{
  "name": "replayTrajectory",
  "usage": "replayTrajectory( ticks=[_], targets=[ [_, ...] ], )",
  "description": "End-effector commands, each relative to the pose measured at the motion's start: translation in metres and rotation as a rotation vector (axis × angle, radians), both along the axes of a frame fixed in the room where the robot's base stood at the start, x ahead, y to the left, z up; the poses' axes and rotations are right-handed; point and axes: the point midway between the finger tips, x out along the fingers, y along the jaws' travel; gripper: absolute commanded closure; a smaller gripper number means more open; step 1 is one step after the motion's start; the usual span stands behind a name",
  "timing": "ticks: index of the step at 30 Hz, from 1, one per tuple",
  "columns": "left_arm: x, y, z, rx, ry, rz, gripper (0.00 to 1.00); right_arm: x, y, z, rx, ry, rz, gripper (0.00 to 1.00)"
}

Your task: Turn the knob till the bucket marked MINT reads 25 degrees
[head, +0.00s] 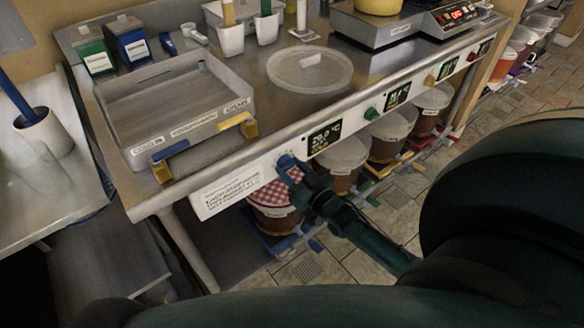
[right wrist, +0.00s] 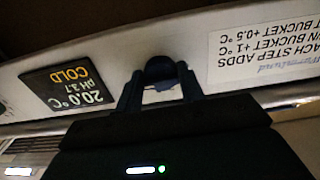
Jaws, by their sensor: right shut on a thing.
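My right gripper (head: 291,172) is shut on the blue knob (head: 286,160) at the left end of the bench's front panel. In the right wrist view, its two fingers (right wrist: 160,90) hold the dark knob (right wrist: 160,67) from both sides. The display (head: 325,136) beside this knob reads 20.0 °C. I cannot read which is marked MINT. My left gripper is out of view.
Green (head: 371,114), yellow (head: 429,80) and red knobs lie further right, with displays. A sign (right wrist: 265,48) says each step adds +1 °C to own bucket, +0.5 °C to another. A grey tray (head: 190,110) and round lid (head: 310,70) are on the bench.

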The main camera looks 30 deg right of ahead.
Motion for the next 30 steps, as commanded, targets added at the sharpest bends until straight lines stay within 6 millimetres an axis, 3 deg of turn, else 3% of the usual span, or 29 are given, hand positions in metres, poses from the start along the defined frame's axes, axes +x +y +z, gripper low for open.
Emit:
replayTrajectory(
  ticks=[18, 19, 26, 30],
  targets=[
    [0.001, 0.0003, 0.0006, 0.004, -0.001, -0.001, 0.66, 0.0008, -0.0002, 0.001, 0.041, 0.001, -0.001, 0.84],
    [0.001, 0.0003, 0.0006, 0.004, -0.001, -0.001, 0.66, 0.0008, -0.0002, 0.0011, 0.041, 0.0, -0.001, 0.59],
    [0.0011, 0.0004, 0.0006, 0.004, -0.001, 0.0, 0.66, 0.0004, 0.0, 0.0006, 0.039, 0.002, 0.0, 0.41],
    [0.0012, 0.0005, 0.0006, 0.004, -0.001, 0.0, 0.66, 0.0002, 0.0002, 0.0003, 0.039, 0.002, 0.0, 0.41]
  ],
)
